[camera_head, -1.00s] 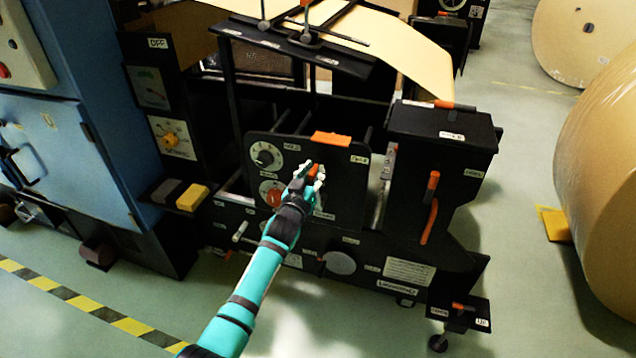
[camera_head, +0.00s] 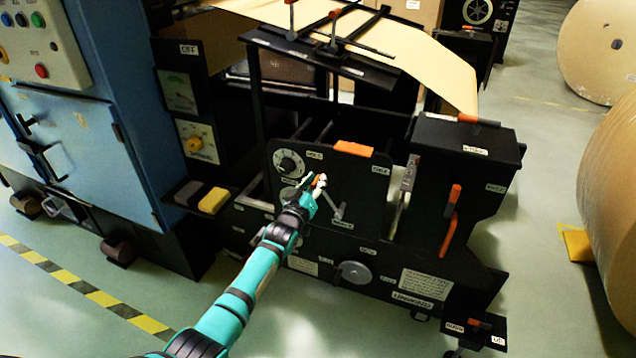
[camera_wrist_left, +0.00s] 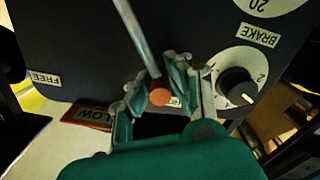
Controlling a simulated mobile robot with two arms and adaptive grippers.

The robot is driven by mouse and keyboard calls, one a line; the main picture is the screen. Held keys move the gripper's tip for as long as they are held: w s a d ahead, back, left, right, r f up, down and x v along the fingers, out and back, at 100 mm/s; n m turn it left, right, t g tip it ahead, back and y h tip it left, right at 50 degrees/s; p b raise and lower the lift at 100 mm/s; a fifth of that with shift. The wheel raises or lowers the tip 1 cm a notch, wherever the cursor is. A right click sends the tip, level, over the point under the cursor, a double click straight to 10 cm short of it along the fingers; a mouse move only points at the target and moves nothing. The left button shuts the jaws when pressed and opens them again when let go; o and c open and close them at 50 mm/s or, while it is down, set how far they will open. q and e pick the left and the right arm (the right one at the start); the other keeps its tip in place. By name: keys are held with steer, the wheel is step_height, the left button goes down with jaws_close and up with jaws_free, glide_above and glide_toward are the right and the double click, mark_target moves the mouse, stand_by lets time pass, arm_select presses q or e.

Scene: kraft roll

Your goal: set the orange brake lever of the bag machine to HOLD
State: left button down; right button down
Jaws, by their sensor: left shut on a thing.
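The brake lever is a metal rod (camera_head: 337,207) with an orange knob (camera_head: 320,181), on the dark panel (camera_head: 362,190) of the bag machine. It leans up and left, on the side of a small label that seems to read HOLD (camera_head: 314,155). My left gripper (camera_head: 314,187) is shut on the lever at its knob. The wrist view shows the orange knob (camera_wrist_left: 160,97) between the fingertips (camera_wrist_left: 162,92) and the rod (camera_wrist_left: 133,35) running away from it. There the FREE label (camera_wrist_left: 45,80) is well apart from the knob. My right gripper is out of view.
A dial (camera_head: 288,162) sits left of the lever; another is partly behind my gripper. An orange bar (camera_head: 352,149) tops the panel. Another orange-handled lever (camera_head: 450,220) is on the right block. A paper roll (camera_head: 612,190) stands far right. Floor in front is clear.

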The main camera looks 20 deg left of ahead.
arm_select(q)
steer(key=shift+a, duration=0.2)
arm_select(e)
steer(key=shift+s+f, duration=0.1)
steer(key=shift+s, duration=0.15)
arm_select(q)
steer(key=c, duration=1.2)
jaws_free()
steer(key=shift+a, duration=0.1)
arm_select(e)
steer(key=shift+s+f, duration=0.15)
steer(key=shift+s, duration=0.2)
arm_select(q)
steer(key=shift+s, duration=0.1)
steer(key=s, duration=1.2)
steer(key=shift+a, duration=0.2)
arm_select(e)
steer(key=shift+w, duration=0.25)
